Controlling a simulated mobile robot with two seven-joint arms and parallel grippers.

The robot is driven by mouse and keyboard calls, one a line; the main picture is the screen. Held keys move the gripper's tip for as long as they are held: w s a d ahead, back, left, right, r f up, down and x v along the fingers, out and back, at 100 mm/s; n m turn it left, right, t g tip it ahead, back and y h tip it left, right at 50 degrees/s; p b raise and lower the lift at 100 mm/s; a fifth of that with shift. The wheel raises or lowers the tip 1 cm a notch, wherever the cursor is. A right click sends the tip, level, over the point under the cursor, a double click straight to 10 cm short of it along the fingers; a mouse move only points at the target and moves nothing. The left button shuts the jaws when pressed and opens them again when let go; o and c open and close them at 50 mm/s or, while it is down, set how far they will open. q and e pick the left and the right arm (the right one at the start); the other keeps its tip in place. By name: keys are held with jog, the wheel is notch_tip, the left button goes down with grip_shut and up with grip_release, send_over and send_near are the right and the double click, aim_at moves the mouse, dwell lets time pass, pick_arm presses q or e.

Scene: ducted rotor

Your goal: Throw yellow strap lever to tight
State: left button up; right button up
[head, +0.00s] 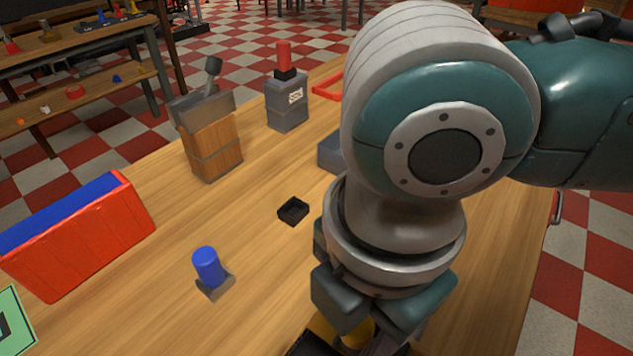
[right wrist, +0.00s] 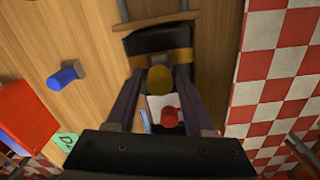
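The yellow lever knob (right wrist: 160,79) shows in the right wrist view in front of a black block with a yellow-orange band (right wrist: 158,50). My right gripper (right wrist: 160,82) has its two dark fingers apart, one on each side of the knob; it looks open, with small gaps beside the knob. In the head view my right gripper (head: 372,318) points down at the bottom edge, and part of the yellow knob (head: 356,334) shows between its fingers. My arm hides most of the lever and its base. No tight marking is readable. My left gripper is not in view.
A red knob (right wrist: 172,117) lies close to the yellow one. A blue knob (head: 207,267), a small black tray (head: 293,211), a red bin (head: 85,245), a wooden box with a lever (head: 213,148) and a grey box with a red top (head: 287,100) stand on the table.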

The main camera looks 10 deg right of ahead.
grip_shut()
dwell(0.4)
jog(key=shift+w+d+g+y+p, duration=0.3)
jog(key=shift+d+g+y+p, duration=0.1)
jog(key=shift+y, duration=0.2)
jog(key=shift+w+d+f+g+y, duration=0.15)
jog(key=shift+w+d+g+y, duration=0.1)
jog(key=shift+g+y, duration=0.3)
jog(key=shift+w+d+f+y+b, duration=0.1)
jog(key=shift+d+y+b, duration=0.05)
jog(key=shift+y+b, duration=0.3)
jog(key=g+y+b, duration=0.1)
jog(key=b, duration=0.1)
jog(key=w+d+f+g+y+b, duration=0.1)
jog(key=b, duration=0.2)
jog(key=shift+g, duration=0.25)
jog(key=shift+w+d+r+g+y+b, duration=0.15)
jog(key=shift+d+g+y+b, duration=0.15)
jog(key=shift+y+b, duration=0.4)
jog(key=shift+o, duration=1.4)
grip_release()
